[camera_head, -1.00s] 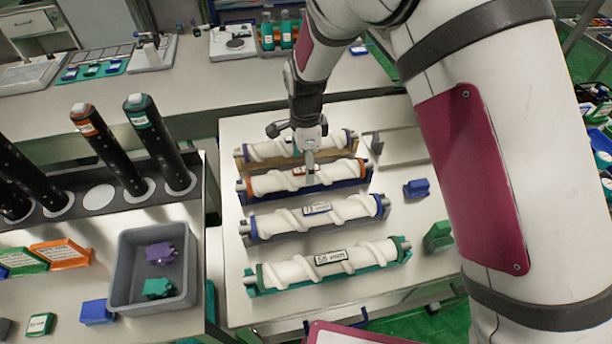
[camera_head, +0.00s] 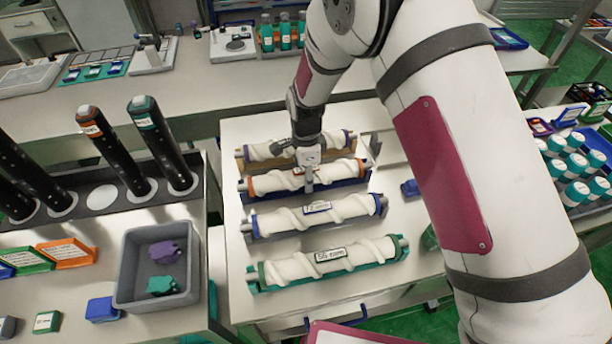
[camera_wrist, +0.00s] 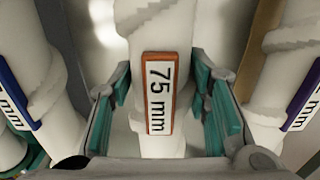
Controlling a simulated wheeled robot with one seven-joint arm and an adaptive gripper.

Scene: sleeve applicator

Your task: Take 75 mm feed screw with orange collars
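The 75 mm feed screw (camera_head: 275,183) is white with orange collars. It lies second from the back in a row of screws, in a dark blue cradle (camera_head: 345,184). In the wrist view its orange-framed "75 mm" label (camera_wrist: 160,95) faces up between my fingers. My gripper (camera_head: 309,188) is over the middle of this screw, and also shows in the wrist view (camera_wrist: 167,105). Its teal-padded fingers are open, one on each side of the screw, with gaps visible beside it. The fingertips' lower ends are hard to see.
A purple-collared screw (camera_head: 258,152) lies behind, and a blue-collared screw (camera_head: 345,209) and a green-collared screw (camera_head: 290,270) lie in front, all close by. A grey bin (camera_head: 122,265) with purple and teal pieces stands on the left table, beside upright black tubes (camera_head: 110,150).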

